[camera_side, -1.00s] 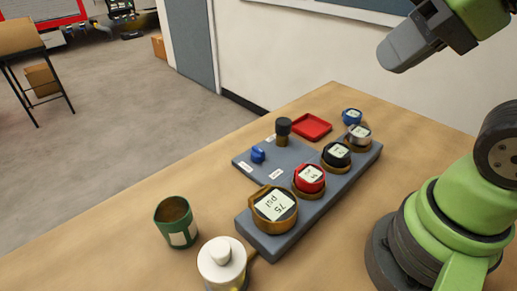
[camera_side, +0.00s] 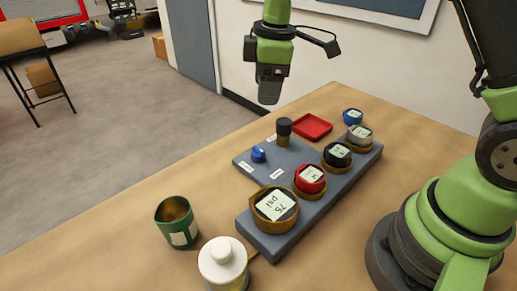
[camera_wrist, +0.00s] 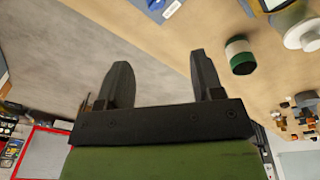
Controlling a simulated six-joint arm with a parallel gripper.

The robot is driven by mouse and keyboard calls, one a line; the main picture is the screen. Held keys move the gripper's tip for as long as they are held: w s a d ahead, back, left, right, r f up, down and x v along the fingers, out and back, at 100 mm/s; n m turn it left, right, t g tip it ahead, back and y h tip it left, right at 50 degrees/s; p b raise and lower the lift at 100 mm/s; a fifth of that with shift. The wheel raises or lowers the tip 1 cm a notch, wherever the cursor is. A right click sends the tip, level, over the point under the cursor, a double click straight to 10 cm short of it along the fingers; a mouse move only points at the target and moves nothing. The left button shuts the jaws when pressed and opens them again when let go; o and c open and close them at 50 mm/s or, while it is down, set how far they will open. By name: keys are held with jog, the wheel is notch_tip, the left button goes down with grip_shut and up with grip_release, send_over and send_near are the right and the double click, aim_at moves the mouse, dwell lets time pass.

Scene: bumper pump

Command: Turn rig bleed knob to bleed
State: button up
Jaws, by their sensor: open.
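The grey rig plate (camera_side: 305,215) lies on the table in the side view. A small blue knob (camera_side: 258,155) sits on its left part beside white labels, too small to read. A black-capped post (camera_side: 283,128) stands near the knob. My gripper (camera_side: 269,92) hangs in the air above and behind the rig, well clear of the knob. In the wrist view its two fingers (camera_wrist: 160,66) are apart with nothing between them. A blue-grey corner piece (camera_wrist: 163,8), perhaps the rig, shows at the top of the wrist view; the knob is not clearly visible there.
Several round gauges, including a brass one (camera_side: 275,206) and a red one (camera_side: 309,178), line the rig's right side. A red tray (camera_side: 312,127) lies behind. A green cup (camera_side: 177,222) and a white-topped bottle (camera_side: 222,262) stand at the front left.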

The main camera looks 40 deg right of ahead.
aim_at(258, 148)
jog(key=f+n, duration=0.1)
jog(key=f, duration=0.1)
jog(key=w+f+n+g, duration=0.1)
jog(key=f, duration=0.2)
jog(key=w+f+n, duration=0.1)
jog(key=f, duration=0.1)
jog(key=shift+w+f, duration=0.2)
jog(key=shift+f, duration=0.05)
notch_tip(258, 148, down, 10)
jog(key=shift+r, duration=0.1)
jog(key=c, duration=0.9)
